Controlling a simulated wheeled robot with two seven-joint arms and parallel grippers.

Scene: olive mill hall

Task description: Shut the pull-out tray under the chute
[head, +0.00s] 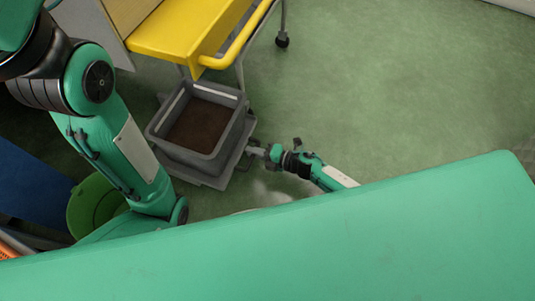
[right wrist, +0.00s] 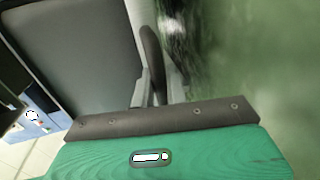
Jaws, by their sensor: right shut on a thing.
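The grey pull-out tray (head: 222,178) sticks out from under the yellow chute (head: 180,32) in the head view. A grey tub (head: 218,156) with brown material in it stands on the tray. My right gripper (head: 256,151) is at the tray's right side, shut on what looks like its handle. In the right wrist view, a dark rounded piece (right wrist: 151,58) shows between the gripper and a large grey surface (right wrist: 75,50); the grip itself is partly hidden. My left arm comes down on the left, but its gripper is out of sight.
A green bucket (head: 92,204) and a blue object (head: 30,180) stand at the left, partly behind my left arm. The chute's frame has a caster (head: 282,40) at the back. The green floor (head: 400,90) on the right is clear.

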